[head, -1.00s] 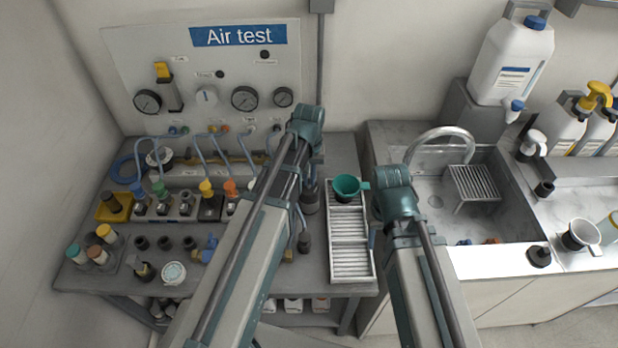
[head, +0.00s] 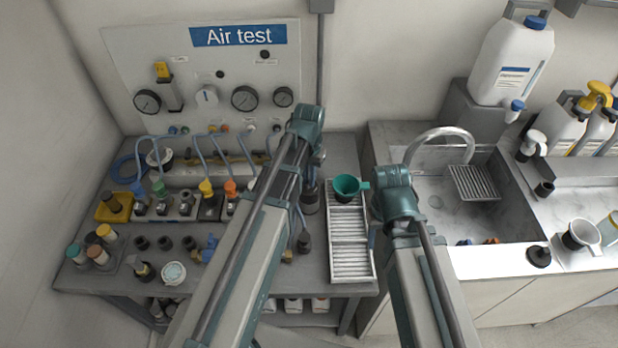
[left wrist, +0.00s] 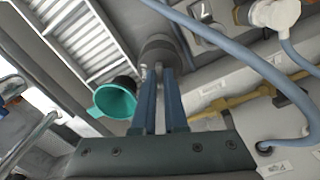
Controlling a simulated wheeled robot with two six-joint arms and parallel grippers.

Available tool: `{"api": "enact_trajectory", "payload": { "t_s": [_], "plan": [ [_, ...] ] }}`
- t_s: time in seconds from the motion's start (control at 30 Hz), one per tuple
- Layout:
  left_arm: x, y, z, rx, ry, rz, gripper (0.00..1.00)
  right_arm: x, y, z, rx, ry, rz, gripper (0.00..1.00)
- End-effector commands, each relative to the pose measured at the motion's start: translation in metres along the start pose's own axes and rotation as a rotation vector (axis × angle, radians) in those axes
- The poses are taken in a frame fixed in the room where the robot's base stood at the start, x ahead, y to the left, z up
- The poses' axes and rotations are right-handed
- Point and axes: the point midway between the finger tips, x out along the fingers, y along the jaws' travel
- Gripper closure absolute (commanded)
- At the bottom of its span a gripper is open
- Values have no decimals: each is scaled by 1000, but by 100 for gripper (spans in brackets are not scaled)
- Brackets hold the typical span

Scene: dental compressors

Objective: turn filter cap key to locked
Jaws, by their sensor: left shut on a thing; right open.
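In the left wrist view, my left gripper (left wrist: 160,72) has its two blue fingers close together. They are shut on a small piece, taken as the filter cap key (left wrist: 158,66), at the round dark grey filter cap (left wrist: 156,47). The fingers hide most of the key, and I cannot read its angle or any lock mark. In the head view, a grey cylindrical filter body (head: 311,198) stands beside my left arm, which hides the gripper's hold. My right arm comes up in front of the sink; its gripper is not visible.
A green funnel cup (head: 347,186) sits at the back end of a white slatted rack (head: 350,258) right of the filter. Blue hoses (left wrist: 235,50) run close by in the left wrist view. The sink (head: 435,205) lies further right.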

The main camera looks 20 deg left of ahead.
Motion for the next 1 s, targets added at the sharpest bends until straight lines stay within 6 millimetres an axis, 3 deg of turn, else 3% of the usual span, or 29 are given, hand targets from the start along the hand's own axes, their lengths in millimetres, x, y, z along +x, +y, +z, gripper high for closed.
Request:
{"api": "enact_trajectory", "payload": {
  "t_s": [0.2,0.23,0.4,0.77,1.0],
  "plan": [
    [0,0,0,-1,0,0,100,0,0,0,0,0,0,50],
    [0,0,0,-1,0,0,85,0,0,0,0,0,0,50],
    [0,0,0,-1,0,0,59,0,0,0,0,0,0,50],
    [-2,0,0,-2,0,0,59,-2,0,0,0,0,0,50],
    [-19,0,0,-2,0,0,59,-18,2,1,0,0,0,50]
  ]
}}
